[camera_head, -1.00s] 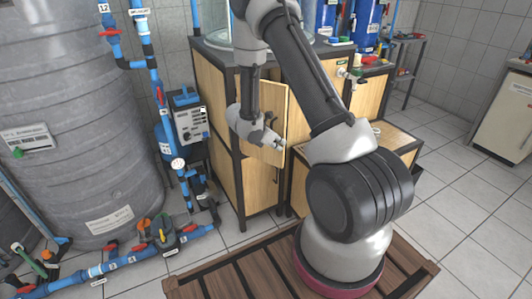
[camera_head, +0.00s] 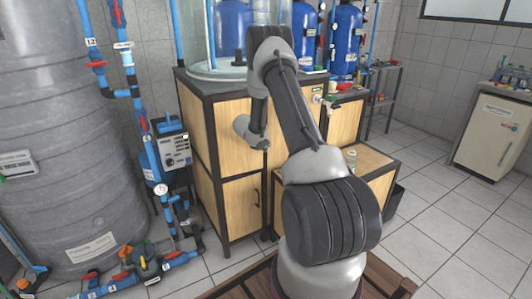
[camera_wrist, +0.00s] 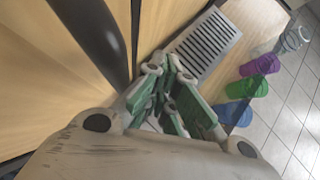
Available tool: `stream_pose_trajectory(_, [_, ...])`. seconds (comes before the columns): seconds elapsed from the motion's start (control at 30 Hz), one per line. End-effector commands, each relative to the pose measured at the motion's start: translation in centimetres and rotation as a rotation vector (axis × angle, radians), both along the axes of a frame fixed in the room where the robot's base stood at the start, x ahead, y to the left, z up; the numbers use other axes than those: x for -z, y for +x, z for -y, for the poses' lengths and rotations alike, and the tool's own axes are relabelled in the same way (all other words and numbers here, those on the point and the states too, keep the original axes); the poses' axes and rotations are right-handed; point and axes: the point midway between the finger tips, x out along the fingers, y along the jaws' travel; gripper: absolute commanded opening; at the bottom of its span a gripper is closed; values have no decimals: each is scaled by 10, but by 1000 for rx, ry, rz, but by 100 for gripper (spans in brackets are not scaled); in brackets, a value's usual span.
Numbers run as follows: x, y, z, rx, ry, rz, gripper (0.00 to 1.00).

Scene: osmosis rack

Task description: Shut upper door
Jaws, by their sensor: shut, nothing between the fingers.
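The upper door (camera_head: 229,122) is a light wood panel in the dark-framed cabinet, seen in the head view behind my arm. It looks about flush with the cabinet front, but my arm covers its right part, so I cannot tell whether it is fully shut. My gripper (camera_wrist: 178,108) is shut and empty in the wrist view, with green-sided fingers close together. Wood panels and a dark bar fill the left of that view, beside the gripper. Contact between the fingers and the door cannot be made out. In the head view the fingertips are largely hidden.
The lower door (camera_head: 240,207) with a dark handle is below. A low wooden cabinet (camera_head: 365,160) stands to the right. The wrist view shows a grey slotted plate (camera_wrist: 205,45) and several coloured cups, including a purple one (camera_wrist: 260,65). Tiled floor (camera_head: 430,190) is open at right.

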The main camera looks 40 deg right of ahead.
Motion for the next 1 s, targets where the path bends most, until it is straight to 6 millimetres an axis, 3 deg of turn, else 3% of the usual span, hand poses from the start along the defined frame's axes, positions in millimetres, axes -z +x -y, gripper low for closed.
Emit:
stream_pose_trajectory(0.3, [0,17,7,1,0,1,0])
stream_pose_trajectory(1.0, [0,20,3,0,1,0,0])
